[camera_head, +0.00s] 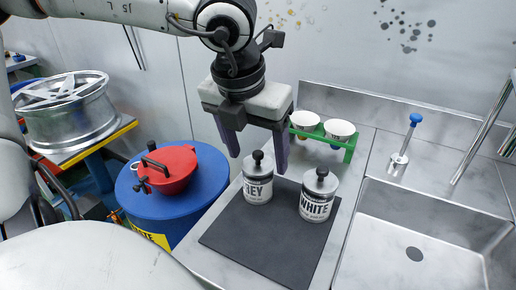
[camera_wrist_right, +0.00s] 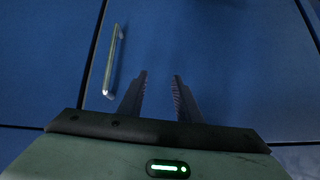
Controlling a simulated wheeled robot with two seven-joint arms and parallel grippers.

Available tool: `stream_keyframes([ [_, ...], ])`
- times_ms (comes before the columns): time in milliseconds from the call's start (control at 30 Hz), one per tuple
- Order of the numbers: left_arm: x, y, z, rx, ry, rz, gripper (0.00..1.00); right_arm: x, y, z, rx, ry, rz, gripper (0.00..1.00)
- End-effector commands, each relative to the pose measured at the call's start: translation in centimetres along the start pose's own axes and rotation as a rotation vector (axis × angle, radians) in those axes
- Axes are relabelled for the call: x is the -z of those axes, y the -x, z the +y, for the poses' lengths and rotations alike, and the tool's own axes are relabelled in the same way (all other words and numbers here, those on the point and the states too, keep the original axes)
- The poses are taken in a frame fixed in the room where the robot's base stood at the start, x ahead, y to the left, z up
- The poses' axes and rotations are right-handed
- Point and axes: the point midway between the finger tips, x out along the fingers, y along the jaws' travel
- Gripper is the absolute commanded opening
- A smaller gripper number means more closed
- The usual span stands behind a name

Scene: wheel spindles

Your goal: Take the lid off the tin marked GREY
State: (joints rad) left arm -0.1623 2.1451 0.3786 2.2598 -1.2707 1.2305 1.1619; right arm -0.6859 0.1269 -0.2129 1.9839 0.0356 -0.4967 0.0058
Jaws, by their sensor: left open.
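The tin marked GREY (camera_head: 257,188) stands upright on a dark mat (camera_head: 265,246). Its label shows only "EY" clearly, partly cut off. Its lid (camera_head: 258,164), with a black knob, is on it. My left gripper (camera_head: 258,160) points down over this tin, open, with one finger on each side of the lid in the picture; I cannot tell whether they touch it. The tin marked WHITE (camera_head: 316,205) stands to the right on the mat, lid on. My right gripper (camera_wrist_right: 160,82) shows in the right wrist view, its two fingers apart with nothing between them, before blue panels.
A green rack (camera_head: 349,148) with white cups (camera_head: 339,129) stands behind the tins. A blue drum (camera_head: 205,185) with a red pot (camera_head: 172,170) stands left. The mat's front is clear.

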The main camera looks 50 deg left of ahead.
Motion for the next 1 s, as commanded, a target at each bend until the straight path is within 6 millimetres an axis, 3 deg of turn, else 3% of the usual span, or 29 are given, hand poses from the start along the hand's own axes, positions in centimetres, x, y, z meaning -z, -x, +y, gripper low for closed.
stream_keyframes([
  [33, 0.0, 0.0, 0.0, 0.000, 0.000, 0.000, 0.63, 0.0, 0.0, 0.0, 0.000, 0.000, 0.000, 0.31],
  [267, 0.0, 0.0, 0.0, 0.000, 0.000, 0.000, 0.26, 0.0, 0.0, 0.0, 0.000, 0.000, 0.000, 0.31],
  [667, -0.3, 0.7, 0.0, -0.001, 0.001, -0.004, 0.25, 0.0, 0.0, 0.0, 0.000, 0.000, 0.000, 0.31],
  [1000, -2.1, 6.9, 0.0, -0.002, 0.003, -0.006, 0.25, 0.3, 0.3, 0.0, -0.001, -0.001, 0.002, 0.31],
])
